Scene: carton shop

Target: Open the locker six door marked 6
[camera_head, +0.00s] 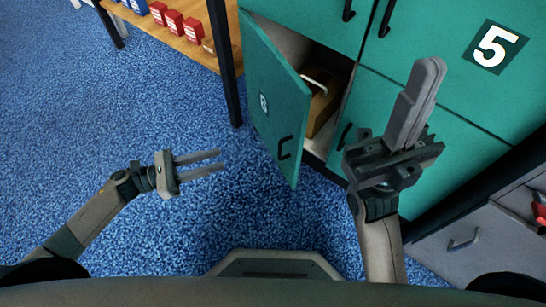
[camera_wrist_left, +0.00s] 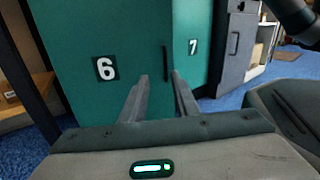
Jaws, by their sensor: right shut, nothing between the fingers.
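The teal locker door marked 6 (camera_head: 277,95) stands swung open in the head view, its label seen at a steep slant. In the left wrist view, door 6 (camera_wrist_left: 95,110) fills the left half, with a clear 6 and a dark upright handle (camera_wrist_left: 165,63). My right gripper (camera_head: 431,72) is shut and empty, in front of the lockers at right.
A brown box (camera_head: 324,108) with a pale handle sits inside the open locker. The door marked 5 (camera_head: 470,90) is shut; door 7 (camera_wrist_left: 190,50) shows in the left wrist view. A wooden shelf (camera_head: 190,45) with red packs stands at upper left. Blue carpet (camera_head: 90,110) is clear at left.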

